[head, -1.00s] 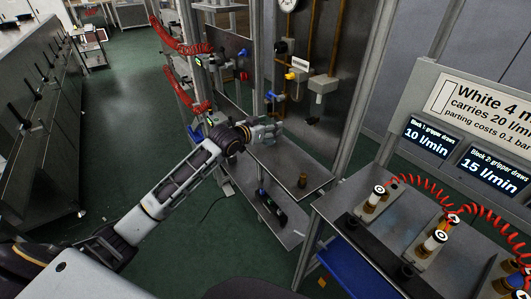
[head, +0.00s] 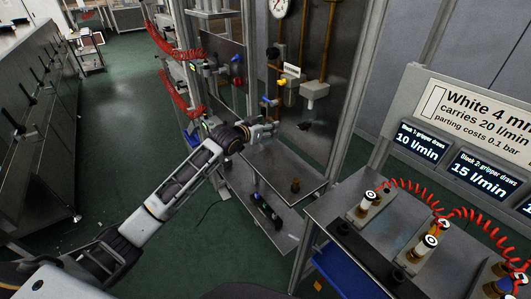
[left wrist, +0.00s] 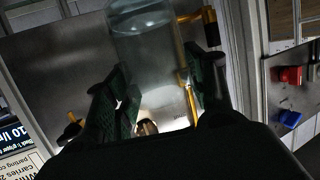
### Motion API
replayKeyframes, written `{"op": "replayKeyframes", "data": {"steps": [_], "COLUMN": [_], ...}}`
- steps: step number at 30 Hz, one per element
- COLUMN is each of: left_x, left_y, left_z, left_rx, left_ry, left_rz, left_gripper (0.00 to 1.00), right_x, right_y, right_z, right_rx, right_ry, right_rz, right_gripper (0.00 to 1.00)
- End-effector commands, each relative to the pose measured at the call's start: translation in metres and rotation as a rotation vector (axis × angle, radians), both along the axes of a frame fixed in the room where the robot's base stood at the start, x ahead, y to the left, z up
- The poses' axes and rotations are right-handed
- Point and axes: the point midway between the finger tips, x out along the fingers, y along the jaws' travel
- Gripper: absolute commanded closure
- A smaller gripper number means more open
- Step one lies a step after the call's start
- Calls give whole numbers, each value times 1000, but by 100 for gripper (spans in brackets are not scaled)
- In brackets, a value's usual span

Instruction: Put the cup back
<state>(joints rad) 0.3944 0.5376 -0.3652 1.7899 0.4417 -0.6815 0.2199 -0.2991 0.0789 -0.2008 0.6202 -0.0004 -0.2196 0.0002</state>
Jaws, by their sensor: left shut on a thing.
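My left gripper (head: 264,131) reaches in from the left, in front of the metal back panel of the middle stand and above its shelf. In the left wrist view the gripper (left wrist: 164,80) has its dark green fingers on either side of a clear, see-through cup (left wrist: 148,45) and is shut on it. The cup's upper part runs out near the top of that view. In the head view the cup is too small and clear to make out. My right gripper is not in view.
The metal shelf (head: 280,165) under the gripper holds a small brass fitting (head: 295,186). Behind are a filter bowl unit (head: 313,92) and a gauge (head: 279,7). A bench (head: 335,205) with valve blocks and red coiled hoses stands at right.

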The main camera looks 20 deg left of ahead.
Motion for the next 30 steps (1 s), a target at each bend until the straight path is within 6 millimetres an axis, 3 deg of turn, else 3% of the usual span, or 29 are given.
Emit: {"op": "replayKeyframes", "data": {"steps": [12, 25, 30], "left_x": [0, 0, -1], "left_y": [0, 0, 0], "left_z": [-51, -56, -68], "left_rx": [-1, 0, 0], "left_ry": [1, 0, 3], "left_rz": [0, 0, 0], "left_gripper": [74, 74, 74], "right_x": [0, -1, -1], "right_y": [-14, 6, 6], "right_z": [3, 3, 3], "right_rx": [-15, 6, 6], "right_ry": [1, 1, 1], "right_rz": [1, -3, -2], "right_gripper": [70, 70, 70]}}
